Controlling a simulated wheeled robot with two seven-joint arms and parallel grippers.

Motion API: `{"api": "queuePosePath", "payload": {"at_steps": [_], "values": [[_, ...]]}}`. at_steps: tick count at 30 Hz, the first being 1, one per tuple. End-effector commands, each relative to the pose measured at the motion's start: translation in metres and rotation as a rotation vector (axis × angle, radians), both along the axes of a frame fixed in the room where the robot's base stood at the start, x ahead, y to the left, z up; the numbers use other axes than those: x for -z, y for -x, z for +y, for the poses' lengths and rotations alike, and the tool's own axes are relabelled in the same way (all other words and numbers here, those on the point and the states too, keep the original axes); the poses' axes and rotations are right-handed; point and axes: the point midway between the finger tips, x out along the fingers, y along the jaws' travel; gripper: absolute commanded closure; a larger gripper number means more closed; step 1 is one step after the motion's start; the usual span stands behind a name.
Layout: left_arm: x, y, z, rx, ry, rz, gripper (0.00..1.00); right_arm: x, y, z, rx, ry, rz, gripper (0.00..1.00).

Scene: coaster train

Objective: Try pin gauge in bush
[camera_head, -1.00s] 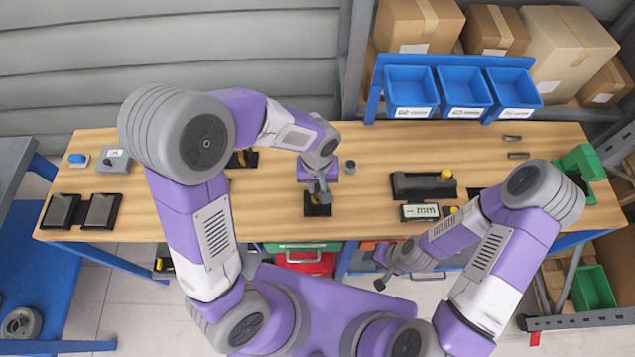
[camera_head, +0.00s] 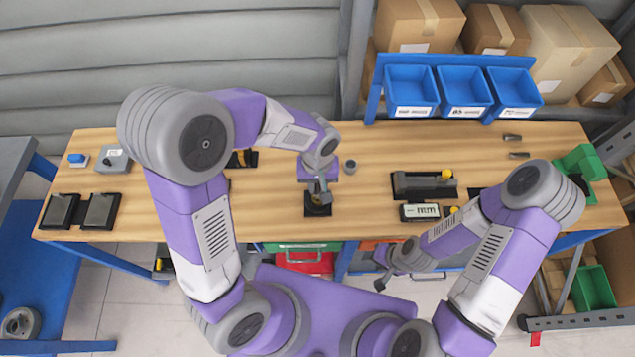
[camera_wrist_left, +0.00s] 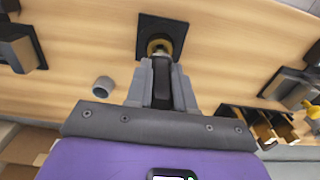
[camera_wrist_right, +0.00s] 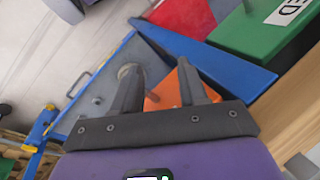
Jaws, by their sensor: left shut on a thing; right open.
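My left gripper (camera_head: 320,194) points down over a square black base (camera_head: 316,212) near the front edge of the bench. In the left wrist view it is shut on a dark, slim piece (camera_wrist_left: 162,84), likely the pin gauge. The piece's far end meets or overlaps a brass-coloured ring (camera_wrist_left: 160,46), likely the bush, on the black base (camera_wrist_left: 146,24). I cannot tell whether the end is inside the ring or just above it. My right gripper (camera_head: 382,283) is open and empty, in front of the bench; its spread fingers show in the right wrist view (camera_wrist_right: 158,82).
A small grey ring (camera_head: 350,167) stands right of the base. A black fixture with a yellow knob (camera_head: 425,186) and a display (camera_head: 420,211) sit further right. Two black trays (camera_head: 80,211) lie far left. Blue bins (camera_head: 463,90) stand behind.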

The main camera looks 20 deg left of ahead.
Motion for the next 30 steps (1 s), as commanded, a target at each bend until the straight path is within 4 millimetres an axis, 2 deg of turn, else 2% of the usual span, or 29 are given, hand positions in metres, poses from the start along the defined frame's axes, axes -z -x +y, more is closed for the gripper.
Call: {"api": "queuePosePath", "payload": {"at_steps": [30], "values": [[0.011, 0.0, 0.0, 0.0, 0.0, 0.0, 1.0, 0.01, 0.0, 0.0, 0.0, 0.0, 0.0, 0.57]]}}
